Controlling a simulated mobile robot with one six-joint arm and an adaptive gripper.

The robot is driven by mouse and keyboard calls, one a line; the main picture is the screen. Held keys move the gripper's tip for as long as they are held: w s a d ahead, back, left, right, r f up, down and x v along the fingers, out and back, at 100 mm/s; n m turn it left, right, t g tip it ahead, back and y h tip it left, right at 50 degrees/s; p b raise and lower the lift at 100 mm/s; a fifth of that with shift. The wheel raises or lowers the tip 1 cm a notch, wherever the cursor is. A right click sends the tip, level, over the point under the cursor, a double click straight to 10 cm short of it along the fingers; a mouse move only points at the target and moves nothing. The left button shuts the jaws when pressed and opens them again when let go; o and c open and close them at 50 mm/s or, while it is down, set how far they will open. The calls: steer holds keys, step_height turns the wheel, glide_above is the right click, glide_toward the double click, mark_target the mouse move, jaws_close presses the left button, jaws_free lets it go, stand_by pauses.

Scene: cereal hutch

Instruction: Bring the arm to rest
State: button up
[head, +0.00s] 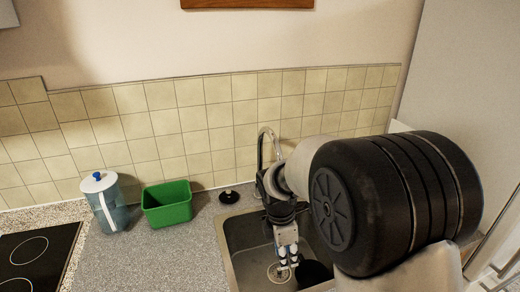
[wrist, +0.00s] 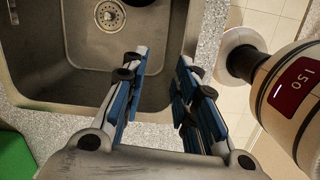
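My gripper (head: 287,258) hangs over the sink (head: 233,239) in the head view, pointing down. In the wrist view the two blue-lined fingers of my gripper (wrist: 164,62) stand apart with nothing between them. The gripper is open and empty. My black and grey arm links fill the right of the head view and hide part of the sink and the worktop there. The sink's drain (wrist: 109,15) shows beyond the fingers in the wrist view.
A tap (head: 263,133) rises behind my arm, partly hidden. A black round stopper (head: 229,197), a green box (head: 167,204) and a clear jug with a blue knob (head: 104,202) stand left of the sink. A black hob (head: 37,257) lies far left. The front worktop (head: 150,265) is clear.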

steer(key=s+d+r+m+t, duration=0.2)
steer(key=s+d+r+m, duration=0.3)
steer(key=s+r+m, duration=0.6)
steer(key=s+d+r+m+t, duration=0.1)
steer(key=s+r+m, duration=0.1)
steer(key=s+m, duration=0.2)
steer(key=s+d+r+m+t+y, duration=0.1)
steer(key=s+m, duration=0.4)
steer(key=s, duration=0.5)
steer(key=shift+r+y, duration=0.3)
steer(key=shift+r, duration=0.25)
